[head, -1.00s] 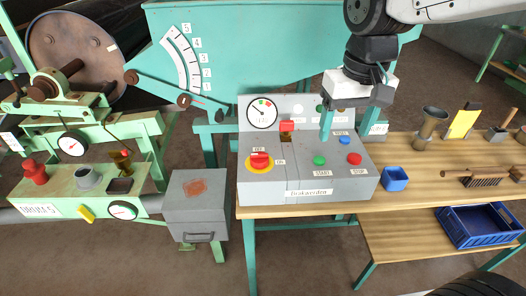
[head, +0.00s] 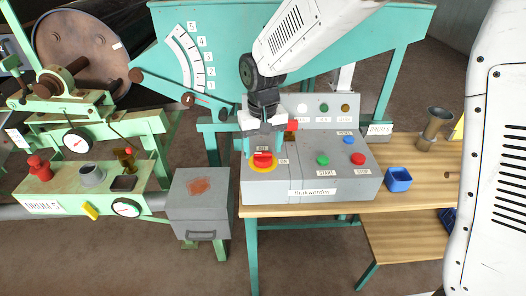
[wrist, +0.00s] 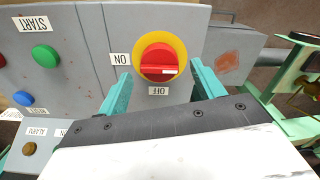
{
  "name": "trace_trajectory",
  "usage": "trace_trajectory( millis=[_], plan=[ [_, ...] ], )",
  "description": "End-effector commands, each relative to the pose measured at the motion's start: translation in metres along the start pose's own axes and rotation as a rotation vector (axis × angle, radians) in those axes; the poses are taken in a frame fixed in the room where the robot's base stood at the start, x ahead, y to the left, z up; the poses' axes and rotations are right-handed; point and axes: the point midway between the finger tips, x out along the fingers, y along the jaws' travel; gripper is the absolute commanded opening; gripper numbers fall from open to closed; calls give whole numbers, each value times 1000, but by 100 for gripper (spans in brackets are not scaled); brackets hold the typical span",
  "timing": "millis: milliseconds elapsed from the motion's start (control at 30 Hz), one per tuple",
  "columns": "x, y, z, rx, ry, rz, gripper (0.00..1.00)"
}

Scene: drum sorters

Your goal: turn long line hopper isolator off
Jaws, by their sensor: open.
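The isolator is a red rotary knob (head: 263,160) on a yellow disc, set in the left part of the grey control box. In the wrist view the red knob (wrist: 158,60) has its bar lying roughly crosswise, with a white mark near its right end. The ON label (wrist: 120,59) is left of the disc and the OFF label (wrist: 158,91) is below it. My gripper (head: 264,149) is above the knob, fingers pointing down. In the wrist view my gripper (wrist: 162,84) is open, its teal fingers either side of the disc's lower edge. Contact cannot be told.
The grey control box (head: 310,188) also carries a green button (head: 322,159), a red button (head: 358,158) and a blue button (head: 348,140). A gauge shown earlier is hidden behind my arm. A blue bin (head: 398,179) stands right of the box. A grey metal box (head: 202,205) is at left.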

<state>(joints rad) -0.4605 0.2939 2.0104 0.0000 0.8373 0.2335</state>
Motion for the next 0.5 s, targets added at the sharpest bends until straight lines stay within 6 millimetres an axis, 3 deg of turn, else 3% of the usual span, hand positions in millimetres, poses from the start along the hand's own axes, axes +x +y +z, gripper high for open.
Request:
trace_trajectory(
  millis=[200, 467, 500],
  plan=[
    [20, 0, 0, 0, -1, 0, 67],
    [21, 0, 0, 0, 0, 0, 67],
    [21, 0, 0, 0, 0, 0, 62]
  ],
)
